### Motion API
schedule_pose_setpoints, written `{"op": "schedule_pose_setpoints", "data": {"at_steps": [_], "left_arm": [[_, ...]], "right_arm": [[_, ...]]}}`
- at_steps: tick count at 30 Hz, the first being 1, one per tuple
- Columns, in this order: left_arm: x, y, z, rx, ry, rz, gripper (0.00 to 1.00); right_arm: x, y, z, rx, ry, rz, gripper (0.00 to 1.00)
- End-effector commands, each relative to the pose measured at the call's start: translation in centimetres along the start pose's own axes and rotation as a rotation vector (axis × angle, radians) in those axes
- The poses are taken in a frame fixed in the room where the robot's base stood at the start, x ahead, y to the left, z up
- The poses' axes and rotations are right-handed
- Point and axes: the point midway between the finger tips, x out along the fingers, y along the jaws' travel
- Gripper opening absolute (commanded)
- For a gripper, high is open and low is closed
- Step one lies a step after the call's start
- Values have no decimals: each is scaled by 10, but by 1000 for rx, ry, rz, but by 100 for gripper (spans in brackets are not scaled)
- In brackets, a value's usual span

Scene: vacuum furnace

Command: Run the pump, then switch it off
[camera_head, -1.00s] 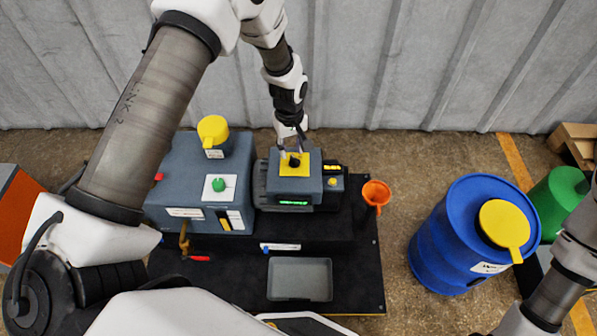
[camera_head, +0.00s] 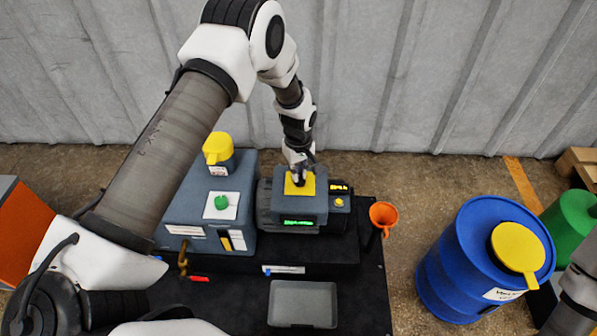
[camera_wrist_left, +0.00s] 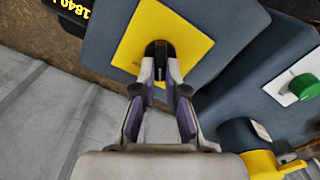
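The grey pump unit (camera_head: 290,207) has a yellow plate (camera_head: 308,183) on top and a lit green display (camera_head: 298,222) on its front. A black knob (camera_wrist_left: 158,52) stands on the plate, seen end-on in the left wrist view. My left gripper (camera_wrist_left: 160,74) comes down from above, with one fingertip on each side of the knob, seemingly touching it. In the head view the left gripper (camera_head: 298,176) hides most of the knob. My right gripper is outside the picture; only part of the right arm shows at the right edge.
Left of the pump is a grey box with a green knob (camera_head: 221,202) and a yellow-capped part (camera_head: 218,148). An orange funnel (camera_head: 383,214), an empty grey tray (camera_head: 303,303) and a blue drum (camera_head: 470,270) stand nearby. A small yellow display (camera_head: 339,188) is lit.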

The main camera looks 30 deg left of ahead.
Motion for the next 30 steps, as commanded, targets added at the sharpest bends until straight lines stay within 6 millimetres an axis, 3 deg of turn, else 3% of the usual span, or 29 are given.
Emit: {"op": "schedule_pose_setpoints", "data": {"at_steps": [17,30], "left_arm": [[-1,1,0,78,0,0,0],[-2,4,1,423,0,-1,0]], "right_arm": [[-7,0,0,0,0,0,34],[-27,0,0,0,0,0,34]]}}
